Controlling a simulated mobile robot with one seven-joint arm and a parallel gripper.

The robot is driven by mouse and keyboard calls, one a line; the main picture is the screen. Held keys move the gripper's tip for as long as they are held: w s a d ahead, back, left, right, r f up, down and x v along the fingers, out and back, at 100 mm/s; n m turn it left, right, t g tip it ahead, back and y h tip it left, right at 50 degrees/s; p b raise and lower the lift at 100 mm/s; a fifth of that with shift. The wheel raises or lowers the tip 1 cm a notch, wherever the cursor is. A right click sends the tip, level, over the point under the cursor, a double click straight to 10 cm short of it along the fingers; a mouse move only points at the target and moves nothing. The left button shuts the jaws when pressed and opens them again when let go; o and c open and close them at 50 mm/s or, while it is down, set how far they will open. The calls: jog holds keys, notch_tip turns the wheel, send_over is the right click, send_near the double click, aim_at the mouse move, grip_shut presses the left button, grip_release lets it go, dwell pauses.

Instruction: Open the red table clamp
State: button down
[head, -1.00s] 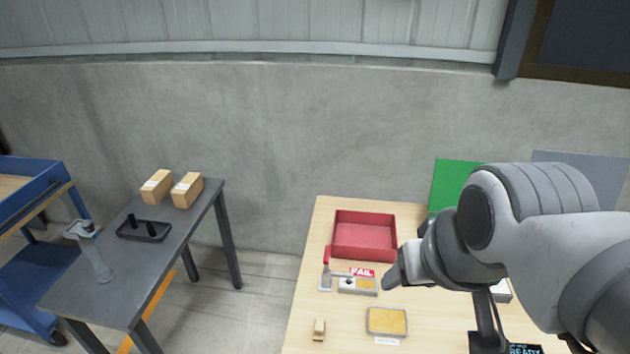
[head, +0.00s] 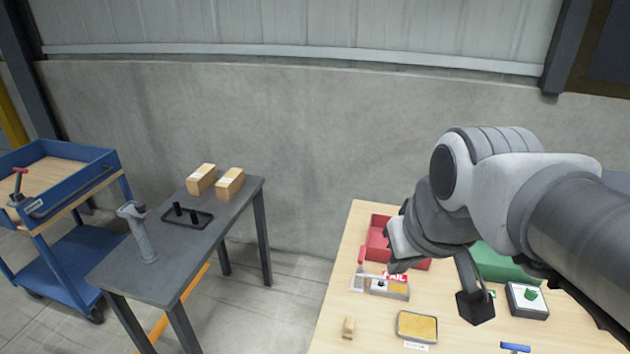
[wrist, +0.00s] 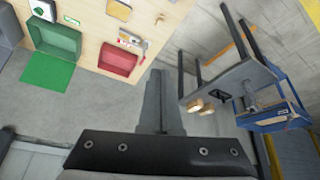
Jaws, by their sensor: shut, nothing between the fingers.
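The red table clamp (head: 361,256) is on the wooden table, left of the red bin, in the head view. Its red handle stands up from a grey base, and a light bar reaches right toward a small grey fixture (head: 397,291).
The red bin (head: 376,240) and green bin (head: 497,262) stand behind the clamp. A yellow-topped tray (head: 417,326), a small wooden block (head: 349,327) and a box with a green knob (head: 528,300) are nearby. A dark table (head: 185,237) and blue cart (head: 75,240) stand left.

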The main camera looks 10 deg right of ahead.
jog(key=w+d+f+m+y+b, duration=0.1)
jog(key=w+d+f+b, duration=0.4)
jog(key=w+f, duration=0.4)
jog(key=w+d+f+m+y+b, duration=0.1)
jog(key=w+d+f+b, duration=0.4)
jog(key=w+f, duration=0.5)
jog(key=w+d+f+m+y+b, duration=0.1)
jog(key=w+d+f+b, duration=0.5)
jog(key=w+f, duration=0.3)
jog(key=w+d, duration=0.1)
jog(key=w, duration=0.2)
jog(key=shift+w+d+f+m+t, duration=0.15)
jog(key=shift+w+f+m+t, duration=0.15)
jog(key=shift+f+m+t, duration=0.1)
jog(key=w+a+f+b, duration=0.3)
jog(key=w+a+f, duration=0.3)
jog(key=f, duration=0.3)
jog(key=shift+w+a, duration=0.15)
jog(key=shift+a, duration=0.05)
jog(key=shift+a+r, duration=0.1)
